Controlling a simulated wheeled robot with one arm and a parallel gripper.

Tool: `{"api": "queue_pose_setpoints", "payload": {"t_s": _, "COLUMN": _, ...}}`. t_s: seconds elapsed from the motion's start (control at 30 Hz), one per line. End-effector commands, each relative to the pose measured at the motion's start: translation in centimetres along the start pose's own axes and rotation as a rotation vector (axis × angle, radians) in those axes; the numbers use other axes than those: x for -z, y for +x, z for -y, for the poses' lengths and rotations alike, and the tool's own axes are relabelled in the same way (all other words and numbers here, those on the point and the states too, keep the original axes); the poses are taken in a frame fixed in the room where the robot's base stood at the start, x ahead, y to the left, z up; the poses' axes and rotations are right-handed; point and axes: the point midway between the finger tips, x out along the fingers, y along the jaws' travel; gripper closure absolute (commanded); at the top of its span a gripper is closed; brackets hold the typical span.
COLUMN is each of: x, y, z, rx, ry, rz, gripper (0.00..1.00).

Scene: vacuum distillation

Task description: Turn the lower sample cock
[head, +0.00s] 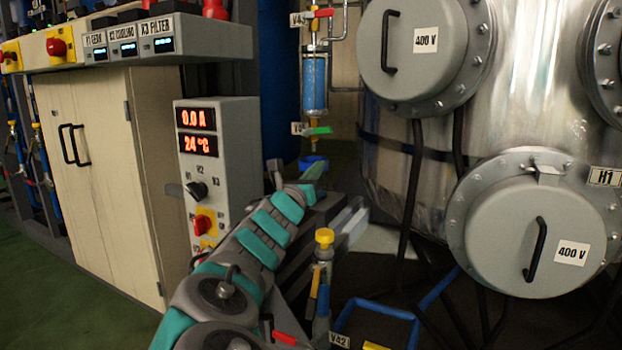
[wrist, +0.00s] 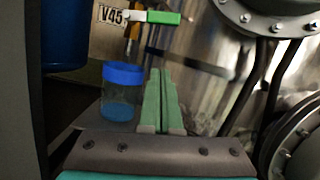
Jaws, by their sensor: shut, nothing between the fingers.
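The lower sample cock (head: 320,130) has a green handle that lies about level, under a glass sight tube (head: 314,84) of blue liquid. In the wrist view the green handle (wrist: 163,18) shows beside the V45 tag (wrist: 112,15), above and beyond my fingertips. My gripper (head: 318,165) is shut and empty, below the cock and apart from it. Its two green fingers (wrist: 160,72) lie side by side in the wrist view. A blue-lidded jar (wrist: 119,105) stands just left of the fingers; in the head view only its blue lid (head: 313,161) shows clearly.
The upper cock (head: 320,13) has a red handle. A large steel vessel (head: 545,80) with flanged covers stands to the right. A grey control box (head: 216,165) and beige cabinet (head: 100,180) stand to the left. A yellow-capped valve (head: 324,238) is close to my arm.

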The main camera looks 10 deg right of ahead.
Motion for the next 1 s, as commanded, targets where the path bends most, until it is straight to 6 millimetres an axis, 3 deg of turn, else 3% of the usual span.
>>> {"api": "queue_pose_setpoints", "payload": {"t_s": 0.2, "x": 0.2, "y": 4.3, "z": 0.1, "rx": 0.002, "ry": 0.004, "rz": -0.002, "gripper": 1.00}}
{"api": "queue_pose_setpoints", "payload": {"t_s": 0.5, "x": -3.2, "y": 4.8, "z": 0.1, "rx": 0.002, "ry": 0.004, "rz": 0.000, "gripper": 1.00}}
{"api": "queue_pose_setpoints", "payload": {"t_s": 1.0, "x": -3.9, "y": 5.0, "z": 0.1, "rx": 0.002, "ry": 0.001, "rz": 0.000, "gripper": 1.00}}
